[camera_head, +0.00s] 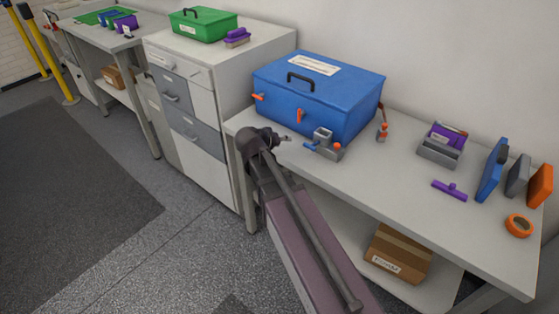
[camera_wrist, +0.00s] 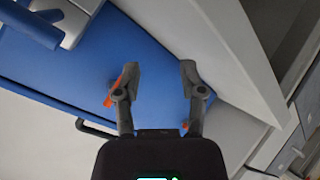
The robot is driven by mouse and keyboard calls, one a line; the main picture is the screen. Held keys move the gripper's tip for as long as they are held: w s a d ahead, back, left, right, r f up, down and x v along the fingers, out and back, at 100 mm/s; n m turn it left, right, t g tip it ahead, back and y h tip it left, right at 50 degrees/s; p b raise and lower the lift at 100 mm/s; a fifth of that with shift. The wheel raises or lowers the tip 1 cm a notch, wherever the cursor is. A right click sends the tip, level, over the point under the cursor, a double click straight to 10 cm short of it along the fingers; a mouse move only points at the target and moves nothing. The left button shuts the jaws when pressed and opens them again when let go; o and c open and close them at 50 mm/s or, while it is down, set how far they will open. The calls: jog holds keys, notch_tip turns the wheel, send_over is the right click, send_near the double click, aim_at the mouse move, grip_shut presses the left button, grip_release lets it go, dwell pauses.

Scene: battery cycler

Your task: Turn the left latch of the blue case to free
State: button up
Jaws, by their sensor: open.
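The blue case (camera_head: 312,98) stands shut on the bench, a black handle on its lid. Its left latch (camera_head: 258,97) is a small orange lever at the front left, lying roughly sideways. Its right latch (camera_head: 299,115) is orange and points downward. My gripper (camera_head: 288,138) is in front of and below the case front, apart from the left latch. In the wrist view my gripper (camera_wrist: 159,69) is open and empty, its fingers against the blue front. An orange bit, apparently the left latch (camera_wrist: 185,126), is mostly hidden by one finger; the right latch (camera_wrist: 110,96) shows beside the other.
A grey vise (camera_head: 325,145) with a blue handle stands close to the right of my gripper. A drawer cabinet (camera_head: 205,90) with a green case (camera_head: 203,25) adjoins the bench (camera_head: 400,185) on the left. Purple, blue and orange items lie farther right.

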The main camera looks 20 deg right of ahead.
jog(key=s+m+g, duration=0.1)
jog(key=s+a+f+g+p, duration=0.1)
jog(key=s, duration=0.1)
jog(key=s+m+g+y, duration=0.1)
jog(key=s, duration=0.1)
jog(key=shift+a+f+m+g, duration=0.3)
jog(key=shift+g, duration=0.1)
jog(key=shift+s+a+f+m+g+y+p, duration=0.2)
jog(key=shift+s+a+m+g+p, duration=0.15)
jog(key=shift+s, duration=0.2)
jog(key=shift+s+a+f+m+g+y+p, duration=0.1)
jog(key=shift+s+a+m+g+y+p, duration=0.1)
jog(key=shift+s+g, duration=0.3)
jog(key=shift+s, duration=0.1)
jog(key=s+a+r+n+g+y+p, duration=0.1)
jog(key=s+r+n+y+p, duration=0.4)
jog(key=s+p, duration=0.5)
notch_tip(320, 180, up, 3)
jog(key=shift+r+y+p, duration=0.1)
jog(key=shift+y+p, duration=0.6)
jog(key=shift+y, duration=0.3)
